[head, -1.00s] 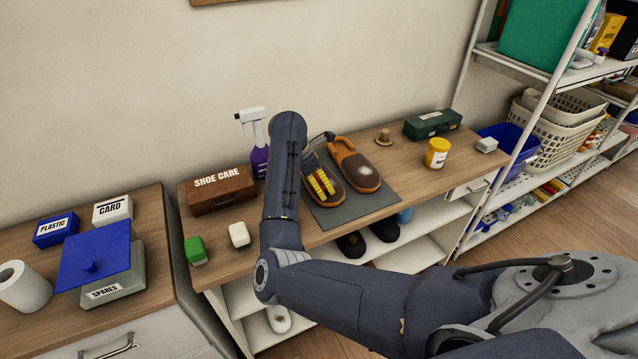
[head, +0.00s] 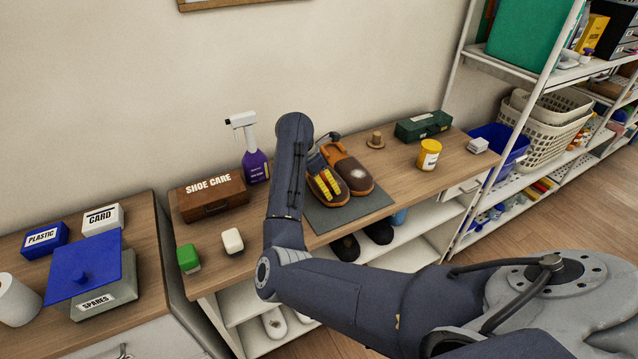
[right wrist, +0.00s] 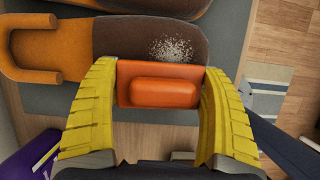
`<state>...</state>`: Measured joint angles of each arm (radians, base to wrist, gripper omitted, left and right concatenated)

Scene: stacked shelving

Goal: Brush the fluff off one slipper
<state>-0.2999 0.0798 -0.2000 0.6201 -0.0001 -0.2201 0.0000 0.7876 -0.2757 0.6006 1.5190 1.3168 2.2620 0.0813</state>
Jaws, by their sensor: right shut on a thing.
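Two brown-and-orange slippers lie side by side on a grey mat (head: 355,208). The right slipper (head: 334,151) has a pale fluff patch on its toe. The left slipper (head: 337,199) is partly hidden by my right gripper (head: 325,187). In the right wrist view this nearer slipper (right wrist: 115,40) shows a speckled fluff patch (right wrist: 172,48) on its dark toe. My right gripper's yellow fingers (right wrist: 160,88) are shut on an orange brush (right wrist: 164,90), held over the slipper's near edge, beside the fluff. Its bristles are hidden; I cannot tell if it touches. My left gripper is not in view.
A purple spray bottle (head: 255,160) and a shoe care box (head: 212,200) stand left of the mat. Green (head: 188,258) and white (head: 232,241) blocks lie at the front left. A yellow tub (head: 428,155), a wooden knob (head: 375,140) and a green box (head: 424,126) stand to the right.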

